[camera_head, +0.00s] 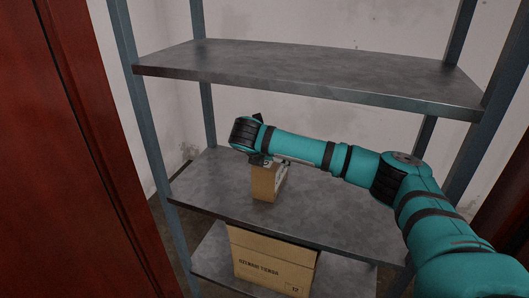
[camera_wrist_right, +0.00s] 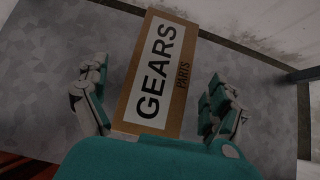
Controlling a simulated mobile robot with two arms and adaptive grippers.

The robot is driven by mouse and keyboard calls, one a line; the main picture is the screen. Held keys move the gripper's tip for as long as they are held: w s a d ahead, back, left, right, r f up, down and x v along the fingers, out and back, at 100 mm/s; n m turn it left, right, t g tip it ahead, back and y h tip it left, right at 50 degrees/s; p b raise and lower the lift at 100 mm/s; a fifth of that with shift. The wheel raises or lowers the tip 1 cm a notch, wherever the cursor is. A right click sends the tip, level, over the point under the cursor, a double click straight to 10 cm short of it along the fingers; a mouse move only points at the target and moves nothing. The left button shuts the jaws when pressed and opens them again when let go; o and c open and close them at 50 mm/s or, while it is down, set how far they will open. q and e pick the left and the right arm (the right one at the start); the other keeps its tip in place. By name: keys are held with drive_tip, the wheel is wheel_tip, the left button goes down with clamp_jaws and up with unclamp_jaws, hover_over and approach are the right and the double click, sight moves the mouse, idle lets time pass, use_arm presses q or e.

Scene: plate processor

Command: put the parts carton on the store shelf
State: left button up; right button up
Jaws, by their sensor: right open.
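The parts carton (camera_head: 265,184) is a small brown box standing on the middle shelf (camera_head: 330,218) of a metal rack. My right gripper (camera_wrist_right: 157,100) is open, with one finger on each side of the carton and visible gaps between the fingers and the box. In the head view my right arm reaches in from the right, and the gripper (camera_head: 262,160) is at the top of the carton, partly hidden by the wrist. My left gripper is not in view.
A larger brown carton (camera_head: 270,262) stands on the lower shelf. The upper shelf (camera_head: 300,70) is empty and lies above my right arm. Rack posts stand at the sides, and a dark red panel (camera_head: 75,150) is at the left. The middle shelf is free around the carton.

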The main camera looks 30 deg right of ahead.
drive_tip(key=b+v, duration=0.1)
drive_tip(key=v, duration=0.9)
